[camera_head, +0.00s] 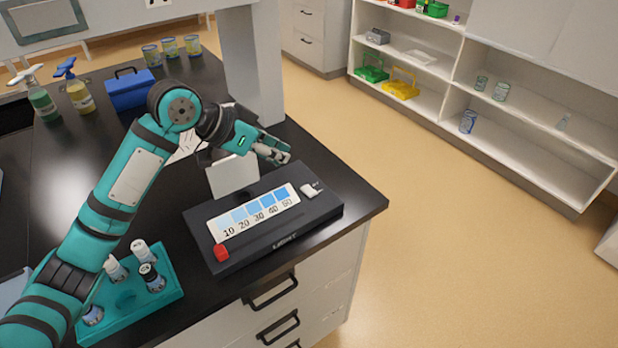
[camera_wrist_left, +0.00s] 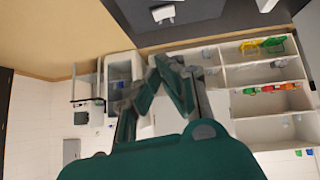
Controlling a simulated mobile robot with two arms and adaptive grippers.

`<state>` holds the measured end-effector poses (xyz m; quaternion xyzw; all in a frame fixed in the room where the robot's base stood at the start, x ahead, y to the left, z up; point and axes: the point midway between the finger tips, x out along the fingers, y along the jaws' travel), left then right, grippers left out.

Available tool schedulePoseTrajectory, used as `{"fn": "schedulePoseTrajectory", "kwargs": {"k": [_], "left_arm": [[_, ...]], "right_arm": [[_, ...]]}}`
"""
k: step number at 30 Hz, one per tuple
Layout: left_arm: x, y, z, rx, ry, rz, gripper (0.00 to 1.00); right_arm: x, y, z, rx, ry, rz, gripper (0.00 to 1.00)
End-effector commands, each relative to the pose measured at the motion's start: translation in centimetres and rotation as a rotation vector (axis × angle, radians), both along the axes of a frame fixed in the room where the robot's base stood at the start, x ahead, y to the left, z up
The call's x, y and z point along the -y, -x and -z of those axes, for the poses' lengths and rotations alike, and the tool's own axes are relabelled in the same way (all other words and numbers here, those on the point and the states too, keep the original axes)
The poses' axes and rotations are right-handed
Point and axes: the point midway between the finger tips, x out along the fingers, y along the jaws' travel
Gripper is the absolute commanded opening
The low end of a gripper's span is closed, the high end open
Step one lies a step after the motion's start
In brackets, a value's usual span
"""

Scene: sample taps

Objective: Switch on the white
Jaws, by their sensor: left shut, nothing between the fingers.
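A dark test box (camera_head: 290,236) stands on the black counter near its front right corner. A white switch (camera_head: 312,190) sits on the box's top at the right end, and it also shows at the top of the left wrist view (camera_wrist_left: 163,14). A red knob (camera_head: 221,252) is at the box's front left. A strip of blue shades marked with numbers (camera_head: 255,212) lies between them. My left gripper (camera_head: 284,156) is shut and empty, above the back of the box, apart from the switch. It also shows in the left wrist view (camera_wrist_left: 168,62). My right gripper is out of view.
A white panel (camera_head: 232,176) stands upright behind the box. A teal rack (camera_head: 132,306) with several vials is at the front left, under my left arm. A blue toolbox (camera_head: 130,89), bottles and cans stand further back. The counter right of the box is clear.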

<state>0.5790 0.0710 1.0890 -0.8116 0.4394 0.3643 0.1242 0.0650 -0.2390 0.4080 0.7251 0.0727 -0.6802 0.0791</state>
Motion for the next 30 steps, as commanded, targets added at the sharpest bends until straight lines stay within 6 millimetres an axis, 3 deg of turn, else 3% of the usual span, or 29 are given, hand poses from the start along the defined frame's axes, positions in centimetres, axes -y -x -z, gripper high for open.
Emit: {"fn": "schedulePoseTrajectory", "kwargs": {"k": [5,14,18,24,30], "left_arm": [[0.8,-0.4,0.9,-0.003,0.001,0.001,0.0],[4.7,-2.5,5.0,-0.006,0.001,0.0,0.0],[6.4,-3.4,7.0,-0.004,0.001,0.001,0.0],[6.4,-3.1,9.9,-0.003,0.0,0.0,0.0],[6.5,-3.1,11.0,0.0,-0.001,-0.001,0.0]], "right_arm": [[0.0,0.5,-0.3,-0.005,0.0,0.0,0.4],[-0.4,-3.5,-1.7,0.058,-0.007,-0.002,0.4],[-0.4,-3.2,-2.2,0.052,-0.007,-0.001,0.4],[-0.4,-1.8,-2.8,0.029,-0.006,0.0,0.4],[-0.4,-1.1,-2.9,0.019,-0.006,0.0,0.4]]}}
